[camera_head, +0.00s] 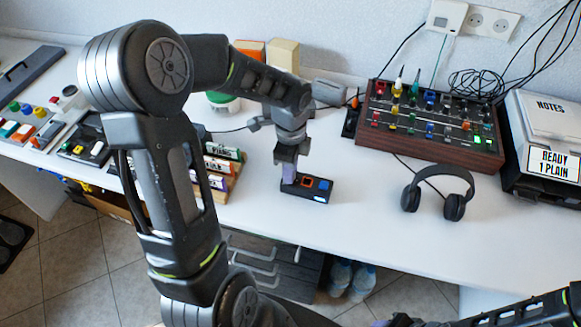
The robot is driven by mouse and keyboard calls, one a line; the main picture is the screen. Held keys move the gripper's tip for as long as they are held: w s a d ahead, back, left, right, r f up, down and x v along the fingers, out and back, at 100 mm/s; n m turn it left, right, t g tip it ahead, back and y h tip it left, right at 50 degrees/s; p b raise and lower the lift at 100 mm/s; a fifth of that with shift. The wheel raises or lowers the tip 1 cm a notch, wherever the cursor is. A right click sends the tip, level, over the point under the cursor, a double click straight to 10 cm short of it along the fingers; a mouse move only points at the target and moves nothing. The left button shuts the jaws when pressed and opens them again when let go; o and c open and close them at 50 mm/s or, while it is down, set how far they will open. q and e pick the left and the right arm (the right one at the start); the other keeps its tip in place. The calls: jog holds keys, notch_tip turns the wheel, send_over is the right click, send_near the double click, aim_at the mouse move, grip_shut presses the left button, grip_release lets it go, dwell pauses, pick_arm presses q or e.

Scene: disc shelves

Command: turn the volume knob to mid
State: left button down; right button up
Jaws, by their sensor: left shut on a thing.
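A small black box (318,190) with an orange-framed button and blue buttons lies on the white table near its front edge. My left gripper (288,175) points down at the left end of this box. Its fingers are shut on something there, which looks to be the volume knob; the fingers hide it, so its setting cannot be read. My right arm (520,312) comes in at the bottom right, low and in front of the table. Its gripper (381,323) is cut off by the bottom edge, and its jaws cannot be made out.
A wood-sided mixer (430,155) with several coloured knobs stands at the back right. Headphones (438,190) lie in front of it. A rack of labelled discs (222,165) is left of the box. Table between box and headphones is clear.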

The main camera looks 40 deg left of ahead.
pick_arm(q)
jog(key=c, duration=1.2)
grip_release()
notch_tip(320, 180, up, 8)
jog(key=shift+f, duration=0.1)
